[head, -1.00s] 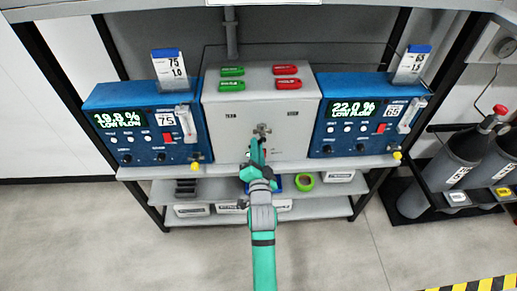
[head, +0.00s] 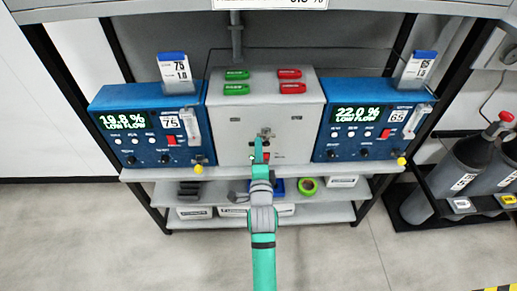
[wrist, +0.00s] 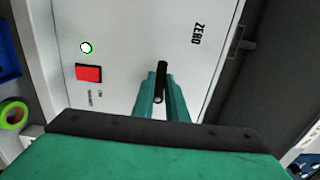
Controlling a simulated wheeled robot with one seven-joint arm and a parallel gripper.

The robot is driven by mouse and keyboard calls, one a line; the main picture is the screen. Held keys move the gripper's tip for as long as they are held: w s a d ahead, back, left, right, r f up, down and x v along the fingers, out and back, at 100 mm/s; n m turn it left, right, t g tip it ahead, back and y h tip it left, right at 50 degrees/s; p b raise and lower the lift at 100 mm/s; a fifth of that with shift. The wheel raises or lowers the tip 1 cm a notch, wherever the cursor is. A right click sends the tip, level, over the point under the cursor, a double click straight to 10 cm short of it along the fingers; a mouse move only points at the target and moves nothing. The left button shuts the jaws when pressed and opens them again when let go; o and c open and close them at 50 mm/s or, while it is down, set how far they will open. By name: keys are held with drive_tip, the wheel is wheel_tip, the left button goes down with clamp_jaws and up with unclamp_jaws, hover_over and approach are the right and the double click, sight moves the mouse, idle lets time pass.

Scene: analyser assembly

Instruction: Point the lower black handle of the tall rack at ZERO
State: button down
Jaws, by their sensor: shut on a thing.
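The grey front panel (head: 228,150) of the middle box carries a ZERO label, which reads sideways at the upper right in the wrist view (wrist: 197,34). A black handle (wrist: 162,76) stands out from this panel, below and left of that label in the wrist view. My gripper (wrist: 161,88) has its green fingers on either side of the handle and is shut on it. In the head view my gripper (head: 262,150) reaches the middle of the panel and partly hides the handle. Which way the handle points is hard to tell, as it is seen nearly end-on.
A red switch (wrist: 89,73) and a lit round lamp (wrist: 86,47) sit on the panel beside the handle. Blue analysers stand left (head: 150,125) and right (head: 365,118) of the box. Red and green tags (head: 290,88) lie on top. Gas cylinders (head: 450,175) stand at right.

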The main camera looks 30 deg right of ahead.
drive_tip(key=shift+a, duration=0.1)
idle(0.4)
drive_tip(key=c, duration=1.8)
unclamp_jaws()
drive_tip(key=shift+o, duration=0.2)
drive_tip(key=v, duration=1)
drive_tip(key=shift+s, duration=0.3)
drive_tip(key=shift+s, duration=0.15)
drive_tip(key=shift+a, duration=0.15)
